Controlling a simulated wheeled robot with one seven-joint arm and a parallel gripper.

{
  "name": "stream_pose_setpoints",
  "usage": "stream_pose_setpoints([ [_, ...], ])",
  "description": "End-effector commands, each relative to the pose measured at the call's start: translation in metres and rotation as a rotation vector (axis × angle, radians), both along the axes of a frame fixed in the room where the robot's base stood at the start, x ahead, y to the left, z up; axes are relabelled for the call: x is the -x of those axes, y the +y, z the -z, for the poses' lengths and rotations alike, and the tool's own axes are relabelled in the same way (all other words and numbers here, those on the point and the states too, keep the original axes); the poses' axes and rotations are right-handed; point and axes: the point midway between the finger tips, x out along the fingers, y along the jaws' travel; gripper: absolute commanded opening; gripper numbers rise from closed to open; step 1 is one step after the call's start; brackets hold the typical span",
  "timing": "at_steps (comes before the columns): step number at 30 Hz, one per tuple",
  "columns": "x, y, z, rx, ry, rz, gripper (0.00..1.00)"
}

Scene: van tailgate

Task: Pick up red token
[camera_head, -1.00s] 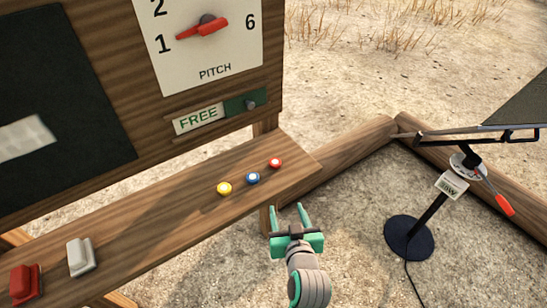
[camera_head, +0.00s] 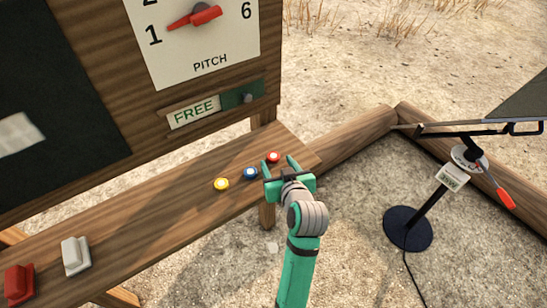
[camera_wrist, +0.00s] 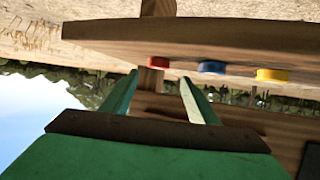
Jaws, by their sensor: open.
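The red token (camera_head: 273,157) is a small disc near the right end of the wooden shelf (camera_head: 180,212). My gripper (camera_head: 277,164) is open and empty, with its two green fingers pointing toward the shelf edge. In the head view the red token shows between the fingertips. In the wrist view, which looks upside down, the red token (camera_wrist: 158,62) lies just past the tips of my gripper (camera_wrist: 159,78), lined up with the gap. I see no contact. The blue token (camera_head: 250,173) and yellow token (camera_head: 221,184) sit in a row to the left.
A white block button (camera_head: 76,255) and a red one (camera_head: 19,284) stand further left on the shelf. The dial board (camera_head: 197,40) with a FREE sign (camera_head: 193,112) rises behind. A stand with a round base (camera_head: 408,230) is at right.

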Motion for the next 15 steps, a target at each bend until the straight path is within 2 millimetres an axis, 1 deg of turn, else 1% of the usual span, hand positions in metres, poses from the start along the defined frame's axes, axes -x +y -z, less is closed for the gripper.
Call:
stream_pose_setpoints([
  [9,-0.034,0.006,0.02,0.0,-0.001,0.002,0.54],
  [12,-0.041,0.008,0.023,0.0,0.0,0.003,0.54],
  [15,-0.044,0.009,0.024,0.0,-0.001,0.003,0.54],
])
